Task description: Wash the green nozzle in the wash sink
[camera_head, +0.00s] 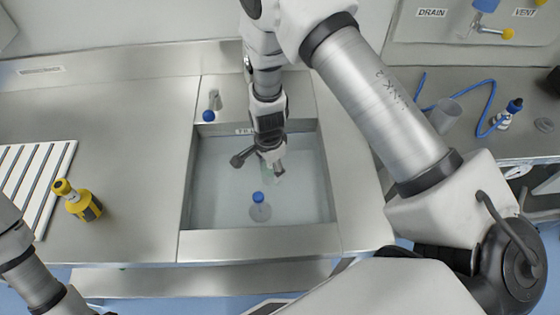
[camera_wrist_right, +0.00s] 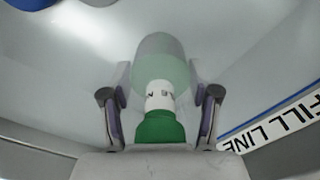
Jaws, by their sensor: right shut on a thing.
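The green nozzle (camera_wrist_right: 158,128) is between the fingers of my right gripper (camera_wrist_right: 160,98) in the right wrist view. It has a green base, a white band with dark lettering and a paler green end pointing away from the gripper. That end looks pale, as if seen through water. In the head view my right gripper (camera_head: 272,164) reaches down into the wash sink (camera_head: 215,180), shut on the nozzle, which is mostly hidden there. The sink holds pale, clear liquid. My left arm shows at the lower left, but its gripper is out of view.
A blue-capped item (camera_head: 258,198) is in the sink in front of my right gripper. A blue knob (camera_head: 209,116) is at the sink's back left corner. A yellow bottle (camera_head: 78,200) and a white slatted rack (camera_head: 35,185) are on the left counter. A FILL LINE label (camera_wrist_right: 275,125) marks the sink wall.

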